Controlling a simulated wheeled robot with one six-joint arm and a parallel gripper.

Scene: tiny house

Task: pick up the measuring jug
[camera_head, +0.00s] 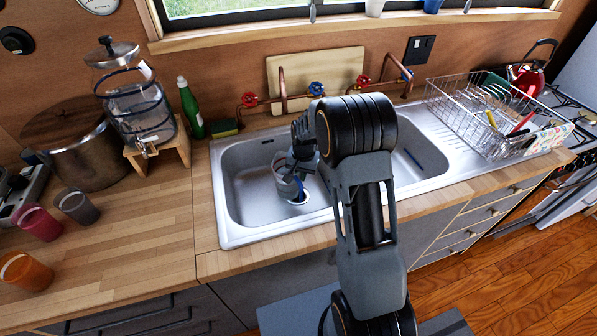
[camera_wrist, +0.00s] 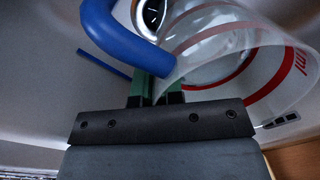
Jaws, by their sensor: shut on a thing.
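The measuring jug is clear with red markings and a blue handle. In the wrist view the jug (camera_wrist: 290,85) fills the upper right, and its blue handle (camera_wrist: 118,38) curves over the fingers. My gripper (camera_wrist: 155,88) has green fingertips shut on the jug at its handle side. In the head view the jug (camera_head: 284,187) shows in the left sink basin, partly hidden by my gripper (camera_head: 302,165) and arm. I cannot tell whether the jug's base touches the basin floor.
The sink (camera_head: 234,205) surrounds the jug, with copper taps (camera_head: 283,98) behind. A dish rack (camera_head: 470,120) stands right. A green bottle (camera_head: 191,112), water dispenser (camera_head: 140,108), pot (camera_head: 90,160) and cups (camera_head: 77,207) stand left.

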